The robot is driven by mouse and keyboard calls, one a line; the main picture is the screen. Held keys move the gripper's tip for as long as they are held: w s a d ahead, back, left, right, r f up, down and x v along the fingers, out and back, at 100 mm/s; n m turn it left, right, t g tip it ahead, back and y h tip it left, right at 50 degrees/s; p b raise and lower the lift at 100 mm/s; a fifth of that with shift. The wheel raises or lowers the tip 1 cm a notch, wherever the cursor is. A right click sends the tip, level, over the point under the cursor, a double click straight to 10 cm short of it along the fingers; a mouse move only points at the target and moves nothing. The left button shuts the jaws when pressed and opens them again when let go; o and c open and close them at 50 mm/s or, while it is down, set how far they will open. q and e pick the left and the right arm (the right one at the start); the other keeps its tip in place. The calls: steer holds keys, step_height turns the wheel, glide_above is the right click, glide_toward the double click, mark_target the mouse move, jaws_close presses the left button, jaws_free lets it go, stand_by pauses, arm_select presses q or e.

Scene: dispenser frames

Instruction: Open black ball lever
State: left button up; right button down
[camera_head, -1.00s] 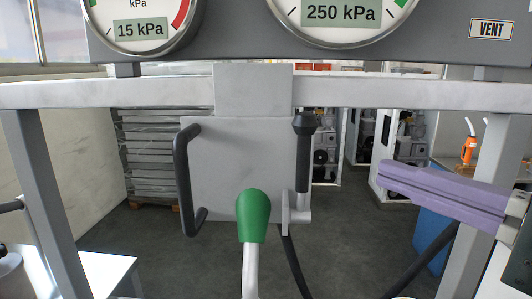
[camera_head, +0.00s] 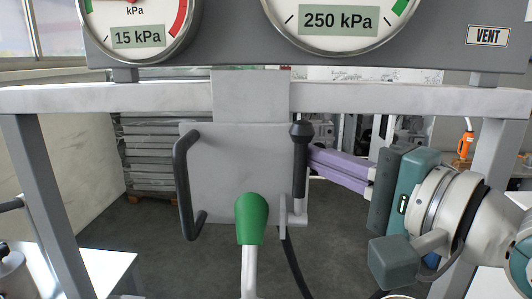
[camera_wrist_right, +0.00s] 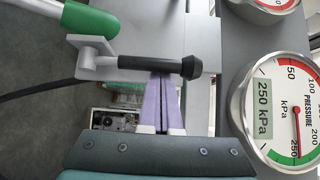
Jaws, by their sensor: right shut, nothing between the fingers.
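The black ball lever (camera_head: 300,165) stands upright at the right edge of a grey plate, its knob at the top. In the right wrist view the black lever (camera_wrist_right: 150,64) lies across the picture with its knob to the right. My right gripper (camera_head: 312,160) has purple fingers, shut and empty, reaching in from the right. Its tips are right beside the lever's shaft, just below the knob. In the right wrist view the lever hides the ends of the fingers (camera_wrist_right: 161,100). I cannot tell whether they touch. My left gripper is not in view.
A green-handled lever (camera_head: 251,218) stands in front, left of the black lever. A fixed black handle (camera_head: 181,185) is on the plate's left side. A grey frame bar (camera_head: 130,98) and a panel with gauges (camera_head: 335,18) run above. A black hose hangs below the lever.

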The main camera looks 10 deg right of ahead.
stand_by(0.3)
steer(key=shift+s+a+t+b, duration=0.1)
steer(key=shift+s+t+b, duration=0.2)
steer(key=shift+b, duration=0.3)
steer(key=shift+f+n, duration=0.1)
steer(key=shift+n, duration=0.2)
steer(key=shift+s+f+b, duration=0.1)
steer(key=shift+s+b, duration=0.1)
steer(key=shift+b, duration=0.35)
steer(key=shift+s+a+f+n+t+y+b, duration=0.3)
steer(key=shift+s+n+t+y+b, duration=0.7)
steer(key=shift+b, duration=1.45)
steer(key=shift+s+a+f+n+t+y+b, duration=0.2)
steer(key=shift+s+f+n+y+b, duration=0.35)
steer(key=shift+n+y+b, duration=1.2)
steer(key=shift+s+a+f+n+t+y+b, duration=0.3)
steer(key=shift+s+n+t+y+b, duration=0.45)
steer(key=shift+n+b, duration=1.7)
steer(key=shift+s+m+g+b, duration=0.15)
steer(key=shift+m+g+b, duration=0.1)
steer(key=shift+m+b, duration=0.55)
